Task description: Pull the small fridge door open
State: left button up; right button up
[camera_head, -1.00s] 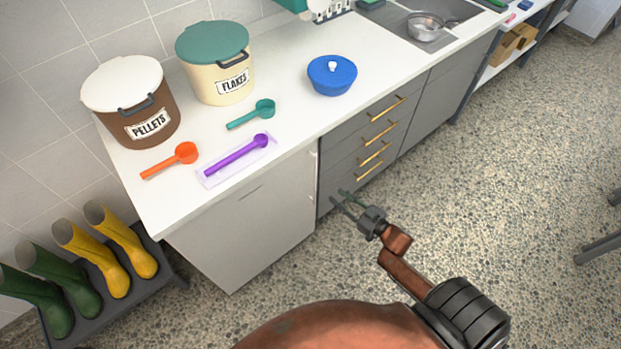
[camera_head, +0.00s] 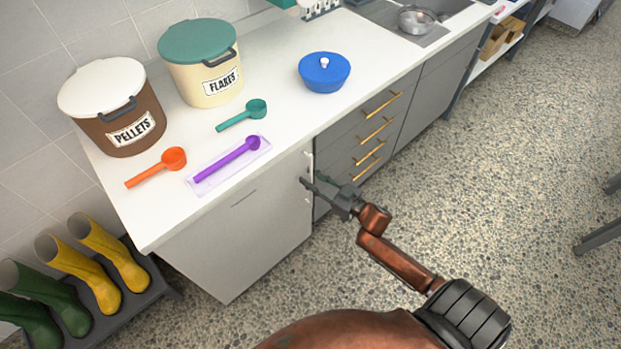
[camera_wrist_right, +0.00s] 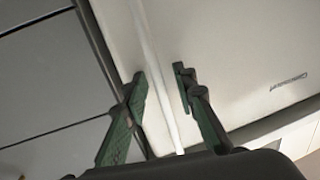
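The small fridge is under the left end of the counter, and its pale grey door (camera_head: 235,235) looks closed. Its upright white handle (camera_head: 308,162) is at the door's right edge. My right gripper (camera_head: 311,181) is at the handle. In the right wrist view, the handle (camera_wrist_right: 162,90) runs between the two green fingers of my open right gripper (camera_wrist_right: 160,76), with gaps visible on both sides. The door's face (camera_wrist_right: 240,70) fills the right of that view. My left gripper is out of view.
Grey drawers (camera_head: 365,135) with gold handles stand right of the fridge. Tubs, scoops and a blue lidded bowl (camera_head: 324,74) are on the white counter (camera_head: 285,115). Boots stand on a rack at lower left. The speckled floor (camera_head: 500,190) in front is clear.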

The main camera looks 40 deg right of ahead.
jog(key=shift+c, duration=0.4)
grip_shut()
